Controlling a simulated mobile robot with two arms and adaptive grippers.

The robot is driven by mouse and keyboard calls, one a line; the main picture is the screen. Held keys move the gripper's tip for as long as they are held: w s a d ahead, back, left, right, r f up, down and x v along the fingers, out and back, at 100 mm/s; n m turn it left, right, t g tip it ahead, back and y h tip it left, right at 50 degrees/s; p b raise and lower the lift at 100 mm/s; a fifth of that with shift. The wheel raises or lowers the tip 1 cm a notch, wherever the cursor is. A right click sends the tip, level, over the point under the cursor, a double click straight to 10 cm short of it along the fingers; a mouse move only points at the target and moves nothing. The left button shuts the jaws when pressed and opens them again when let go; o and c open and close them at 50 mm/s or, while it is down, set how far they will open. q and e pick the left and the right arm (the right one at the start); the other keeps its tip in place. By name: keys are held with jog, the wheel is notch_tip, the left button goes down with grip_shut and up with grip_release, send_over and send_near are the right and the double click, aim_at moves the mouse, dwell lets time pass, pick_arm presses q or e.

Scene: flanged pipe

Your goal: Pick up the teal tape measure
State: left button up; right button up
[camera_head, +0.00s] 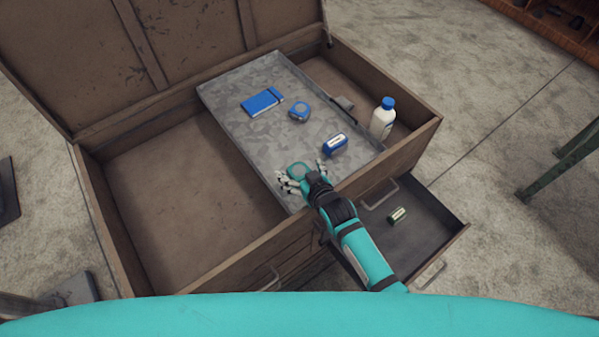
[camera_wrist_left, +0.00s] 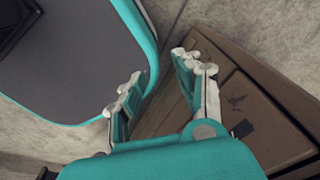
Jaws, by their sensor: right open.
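The teal tape measure (camera_head: 297,170) lies on the grey metal tray (camera_head: 235,120), near the tray's front end. My right gripper (camera_head: 301,177) is over that end of the tray, with its pale fingers spread open on both sides of the tape measure. I cannot tell whether they touch it. Part of the tape measure is hidden by the gripper. My left gripper (camera_wrist_left: 162,75) shows only in the left wrist view. Its fingers are apart with nothing between them, beside the chest's wooden side (camera_wrist_left: 262,115).
On the tray are a blue notebook (camera_head: 262,102), a blue tape measure (camera_head: 299,111) and a blue-and-white item (camera_head: 334,144). A blue-capped white bottle (camera_head: 382,120) stands right of it. An open drawer (camera_head: 425,240) holds a small green item (camera_head: 397,215). The chest's left side is empty.

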jog(key=shift+w+a+f, duration=0.15)
jog(key=shift+w+f, duration=0.05)
jog(key=shift+w, duration=0.1)
jog(key=c, duration=1.6)
jog(key=shift+c, duration=0.2)
jog(key=shift+r, duration=0.1)
